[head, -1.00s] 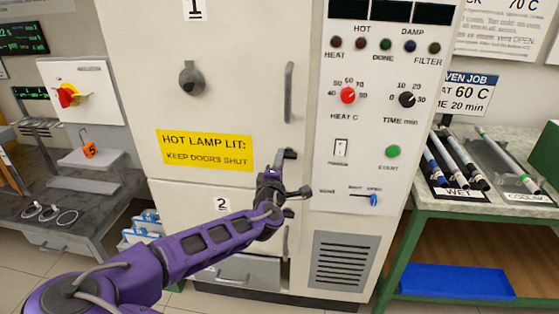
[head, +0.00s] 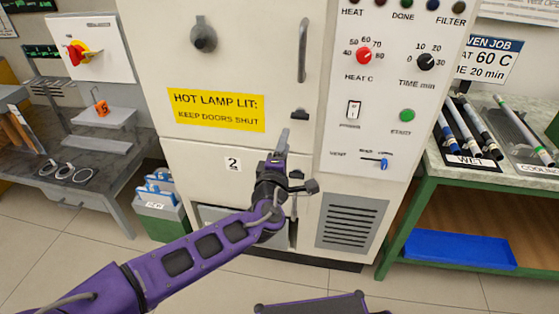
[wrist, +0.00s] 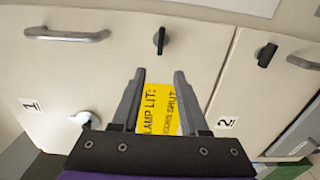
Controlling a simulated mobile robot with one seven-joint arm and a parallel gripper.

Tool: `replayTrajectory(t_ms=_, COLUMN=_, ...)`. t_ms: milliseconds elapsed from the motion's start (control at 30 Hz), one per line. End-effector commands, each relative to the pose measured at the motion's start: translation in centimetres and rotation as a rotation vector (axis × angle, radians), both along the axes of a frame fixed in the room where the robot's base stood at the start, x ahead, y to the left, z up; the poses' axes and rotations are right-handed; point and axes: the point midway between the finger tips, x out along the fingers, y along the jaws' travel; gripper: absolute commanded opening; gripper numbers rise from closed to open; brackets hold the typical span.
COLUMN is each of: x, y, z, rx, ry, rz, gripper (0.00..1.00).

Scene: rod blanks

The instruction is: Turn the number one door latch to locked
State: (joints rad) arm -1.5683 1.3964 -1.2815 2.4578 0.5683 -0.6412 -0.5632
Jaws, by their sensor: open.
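The number one door (head: 250,60) is the oven's upper door and looks closed. Its small dark latch (head: 300,114) sits near the door's lower right, below the long handle (head: 303,50), and lies about level. In the wrist view this latch (wrist: 160,40) is a black lever, upright in that turned picture, beyond my fingertips. My gripper (head: 283,133) is open and empty, just below and left of the latch in the head view. The wrist view shows my gripper (wrist: 160,75) with both fingers apart, the yellow sign between them and the latch clear of them.
The number two door's latch (wrist: 266,54) and handle (wrist: 303,62) are at the right in the wrist view. The control panel (head: 380,130) is right of the doors. A green bench (head: 440,168) with rods stands farther right. Floor is free at lower left.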

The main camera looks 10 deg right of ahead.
Motion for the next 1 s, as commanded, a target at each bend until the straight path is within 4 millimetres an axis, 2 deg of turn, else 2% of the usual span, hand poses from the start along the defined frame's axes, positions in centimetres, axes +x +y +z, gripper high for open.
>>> replayTrajectory(t_ms=200, x=-4.1, y=1.4, z=0.0, rx=-0.003, ry=0.0, rz=0.004, gripper=0.44)
replayTrajectory(t_ms=267, x=-4.3, y=1.6, z=0.8, rx=-0.005, ry=0.003, rz=0.004, gripper=0.44)
replayTrajectory(t_ms=600, x=-6.1, y=2.1, z=0.3, rx=-0.003, ry=0.001, rz=0.001, gripper=0.44)
replayTrajectory(t_ms=1000, x=-6.4, y=2.0, z=0.0, rx=0.0, ry=0.0, rz=0.0, gripper=0.44)
